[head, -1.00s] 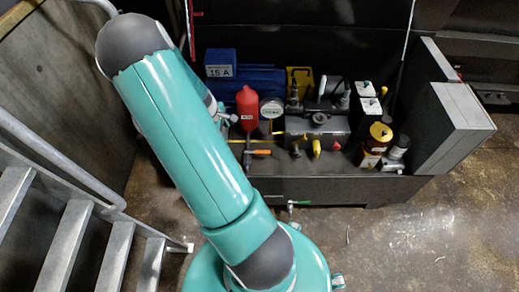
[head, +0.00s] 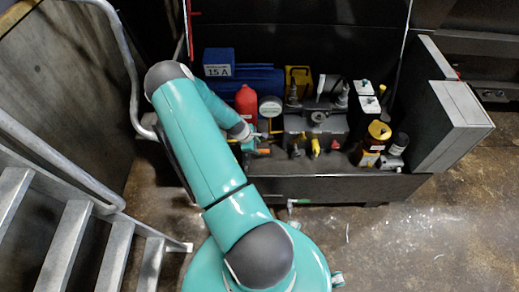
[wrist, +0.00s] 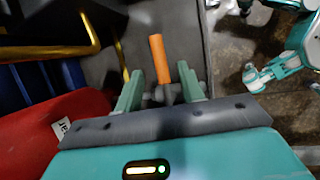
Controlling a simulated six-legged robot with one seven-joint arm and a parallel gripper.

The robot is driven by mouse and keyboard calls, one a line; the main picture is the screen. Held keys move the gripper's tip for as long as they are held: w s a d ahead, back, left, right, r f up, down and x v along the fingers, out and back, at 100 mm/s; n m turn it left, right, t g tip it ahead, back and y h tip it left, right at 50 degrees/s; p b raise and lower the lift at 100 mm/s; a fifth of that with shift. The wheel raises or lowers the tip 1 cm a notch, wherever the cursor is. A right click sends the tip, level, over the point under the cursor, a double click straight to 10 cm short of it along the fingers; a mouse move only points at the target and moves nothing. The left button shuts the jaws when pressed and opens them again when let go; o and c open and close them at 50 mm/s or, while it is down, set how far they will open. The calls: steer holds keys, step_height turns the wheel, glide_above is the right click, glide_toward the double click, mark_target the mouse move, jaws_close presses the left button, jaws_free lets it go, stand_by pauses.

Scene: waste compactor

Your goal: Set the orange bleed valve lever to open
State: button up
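The orange bleed valve lever (wrist: 157,58) points away from me in the wrist view, with its dark grey valve hub at its near end. My gripper (wrist: 161,70) is open. Its two green fingers stand on either side of the lever's base, with a visible gap on each side. In the head view, my gripper (head: 257,138) is at the front left of the bench, and the lever (head: 263,151) shows just in front of it. The valve body is partly hidden by my gripper.
A red bottle (head: 246,102) stands close behind my gripper, beside a round gauge (head: 271,106). A yellow pipe (wrist: 121,55) runs left of the lever. Yellow-handled parts (head: 316,146) and a grey block lie to the right.

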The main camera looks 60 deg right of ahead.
mark_target(261, 151)
steer(key=shift+x, duration=1.75)
steer(key=shift+c, duration=0.5)
jaws_close()
